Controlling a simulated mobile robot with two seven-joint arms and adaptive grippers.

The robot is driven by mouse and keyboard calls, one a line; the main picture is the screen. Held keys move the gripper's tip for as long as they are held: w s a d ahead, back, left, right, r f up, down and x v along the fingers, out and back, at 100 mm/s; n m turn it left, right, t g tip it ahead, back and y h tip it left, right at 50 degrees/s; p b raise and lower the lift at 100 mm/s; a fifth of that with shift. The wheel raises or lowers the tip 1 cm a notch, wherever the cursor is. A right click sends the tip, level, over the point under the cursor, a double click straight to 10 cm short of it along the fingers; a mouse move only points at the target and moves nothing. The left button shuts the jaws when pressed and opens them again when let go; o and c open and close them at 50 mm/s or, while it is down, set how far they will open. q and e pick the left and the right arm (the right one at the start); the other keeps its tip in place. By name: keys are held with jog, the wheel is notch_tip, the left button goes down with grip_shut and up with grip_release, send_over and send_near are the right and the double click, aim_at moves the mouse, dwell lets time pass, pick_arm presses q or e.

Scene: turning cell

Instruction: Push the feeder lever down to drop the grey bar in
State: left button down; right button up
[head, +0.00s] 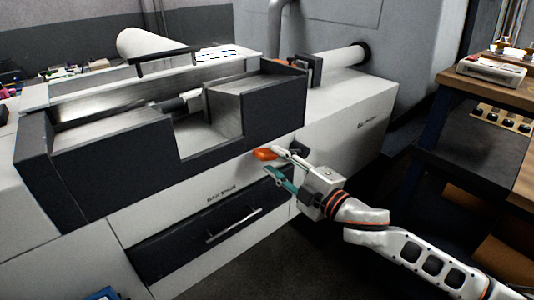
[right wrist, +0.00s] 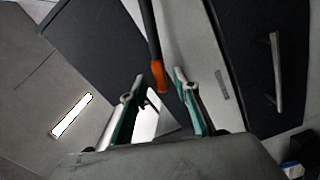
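The feeder lever has an orange grip (head: 265,153) and stands out at the front of the white and dark feeder (head: 345,118). In the right wrist view its dark shaft comes down from the top to the orange grip (right wrist: 158,78). My right gripper (head: 276,163) is open beside the grip. In the right wrist view the grip shows between the tips of my right gripper (right wrist: 158,86); I cannot tell whether they touch it. A grey cylindrical piece (head: 181,103) lies in the feeder's trough; I cannot tell if it is the grey bar. My left gripper is out of view.
A dark drawer front with a metal handle (head: 234,225) lies below the lever. A wooden-topped bench (head: 512,92) stands at the right with a light device (head: 492,69) on it. A blue object (head: 103,294) shows at the bottom.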

aim_at(271, 159)
jog(key=shift+x, duration=2.35)
jog(key=shift+d, duration=0.1)
grip_shut()
